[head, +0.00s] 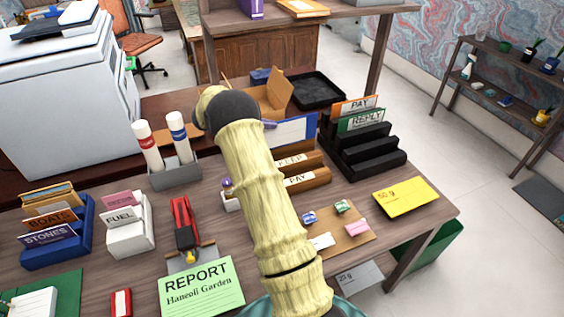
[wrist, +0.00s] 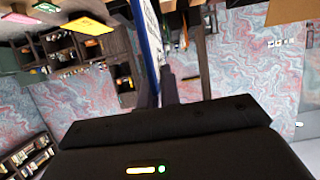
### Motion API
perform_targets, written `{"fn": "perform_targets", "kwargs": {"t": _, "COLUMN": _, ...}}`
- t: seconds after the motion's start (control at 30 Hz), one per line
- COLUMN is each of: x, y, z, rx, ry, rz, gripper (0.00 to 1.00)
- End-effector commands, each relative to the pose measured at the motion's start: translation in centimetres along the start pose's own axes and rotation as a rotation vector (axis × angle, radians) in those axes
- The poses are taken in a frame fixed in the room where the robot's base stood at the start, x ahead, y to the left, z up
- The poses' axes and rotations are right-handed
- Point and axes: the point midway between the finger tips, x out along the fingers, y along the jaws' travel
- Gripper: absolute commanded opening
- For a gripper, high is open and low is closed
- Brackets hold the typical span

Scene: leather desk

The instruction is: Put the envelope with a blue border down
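The envelope with a blue border (head: 297,131) stands upright in the head view, just right of my arm and above the letter rack with KEEP and PAY labels (head: 303,174). Part of it is hidden behind my arm. In the wrist view the envelope (wrist: 148,38) is seen nearly edge-on, white with a blue edge, between the fingers of my gripper (wrist: 160,88). My gripper is shut on it. I cannot tell whether the envelope touches the rack below.
A black stepped rack (head: 364,150) holds PAY and REPLY cards to the right. A black tray (head: 318,90) and an open cardboard box (head: 272,96) lie behind. A yellow envelope (head: 405,197) is at the desk's right edge. A green REPORT sheet (head: 202,288) lies in front.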

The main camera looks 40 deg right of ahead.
Motion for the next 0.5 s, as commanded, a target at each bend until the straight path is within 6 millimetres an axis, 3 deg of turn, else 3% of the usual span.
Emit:
{"fn": "perform_targets", "kwargs": {"t": 0.33, "x": 0.0, "y": 0.0, "z": 0.3, "rx": -0.001, "ry": 0.0, "rz": -0.001, "gripper": 0.0}}
{"fn": "perform_targets", "kwargs": {"t": 0.5, "x": 1.0, "y": 0.0, "z": 2.5, "rx": -0.005, "ry": 0.001, "rz": 0.001, "gripper": 0.0}}
